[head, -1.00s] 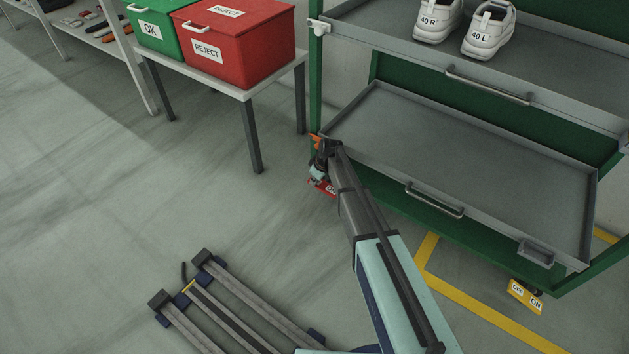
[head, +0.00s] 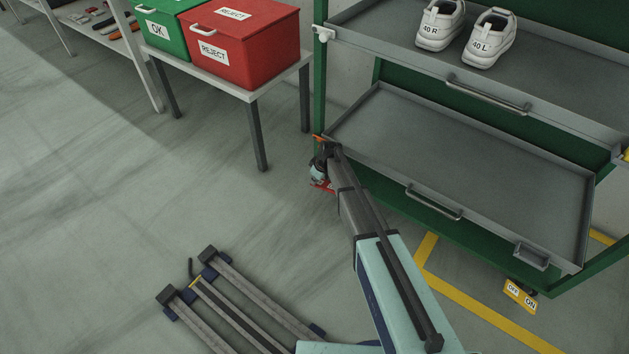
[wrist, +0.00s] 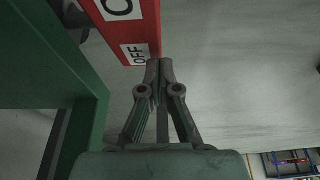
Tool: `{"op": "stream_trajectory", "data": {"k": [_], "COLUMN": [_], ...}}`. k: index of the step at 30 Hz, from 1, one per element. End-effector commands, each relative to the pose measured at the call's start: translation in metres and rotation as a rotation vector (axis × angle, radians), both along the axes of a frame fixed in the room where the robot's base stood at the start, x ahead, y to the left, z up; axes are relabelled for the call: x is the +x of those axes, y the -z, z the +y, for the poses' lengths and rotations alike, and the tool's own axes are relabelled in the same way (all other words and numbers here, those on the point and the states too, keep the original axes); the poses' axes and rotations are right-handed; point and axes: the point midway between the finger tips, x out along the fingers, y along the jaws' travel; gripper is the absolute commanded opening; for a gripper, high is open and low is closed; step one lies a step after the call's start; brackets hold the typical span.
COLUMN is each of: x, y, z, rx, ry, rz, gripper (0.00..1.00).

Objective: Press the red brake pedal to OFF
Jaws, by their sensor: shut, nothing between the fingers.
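The red brake pedal (head: 318,186) is at the foot of the green rack's left post, mostly hidden behind my gripper in the head view. In the wrist view the red pedal (wrist: 148,22) comes in from the top, with a white OFF label near its end and part of a second label above. My gripper (wrist: 160,68) is shut and empty, its fingertips at the pedal's OFF end. I cannot tell whether they touch it. My wrist and gripper (head: 320,172) point down beside the post in the head view.
The green rack (head: 319,90) carries grey trays (head: 470,160), the upper one with white shoes (head: 490,42). A table (head: 255,95) with a red REJECT box (head: 262,58) and green OK box (head: 170,45) stands left.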

Motion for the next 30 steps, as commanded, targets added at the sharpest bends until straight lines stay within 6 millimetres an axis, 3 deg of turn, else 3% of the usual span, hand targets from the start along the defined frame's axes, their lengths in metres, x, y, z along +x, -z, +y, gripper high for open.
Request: {"op": "stream_trajectory", "data": {"k": [18, 30], "x": [-0.017, -0.019], "y": [-0.096, -0.110], "z": [-0.027, -0.030], "rx": [0.000, 0.000], "ry": [0.001, 0.000], "rz": [-0.002, 0.000], "gripper": [0.00, 0.00]}}
